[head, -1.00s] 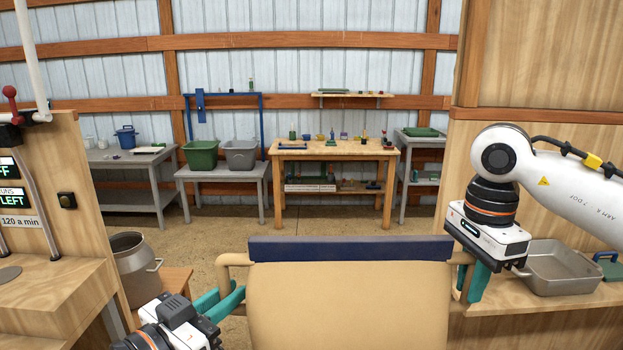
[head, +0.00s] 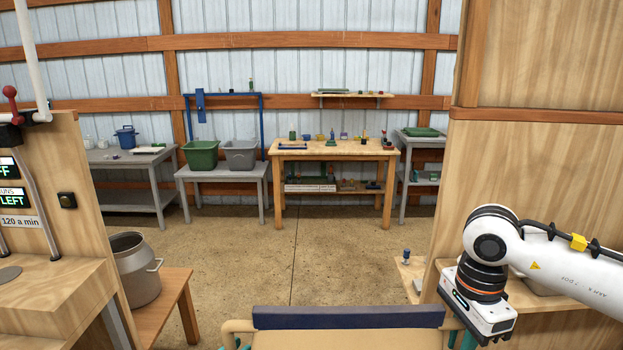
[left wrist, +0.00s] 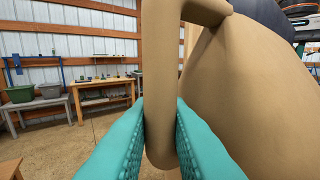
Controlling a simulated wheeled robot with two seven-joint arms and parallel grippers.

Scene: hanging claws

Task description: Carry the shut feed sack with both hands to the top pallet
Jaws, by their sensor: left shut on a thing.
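The feed sack (head: 347,342) is tan with a dark blue band (head: 348,317) along its level top edge. It is at the bottom of the head view, mostly cut off by the frame. In the left wrist view the sack (left wrist: 255,95) bulges at the right. My left gripper (left wrist: 160,140) has its teal fingers on both sides of the tan side handle (left wrist: 162,75) and is shut on it. My right gripper (head: 461,340) is at the sack's right handle (head: 456,325); its fingertips are mostly hidden. I cannot make out a top pallet.
A wooden panel with displays (head: 50,200) stands at the left, with a metal pot (head: 135,270) on a wooden bench beside it. A wooden wall (head: 550,150) rises at the right. The concrete floor (head: 290,245) between is clear up to the benches at the back.

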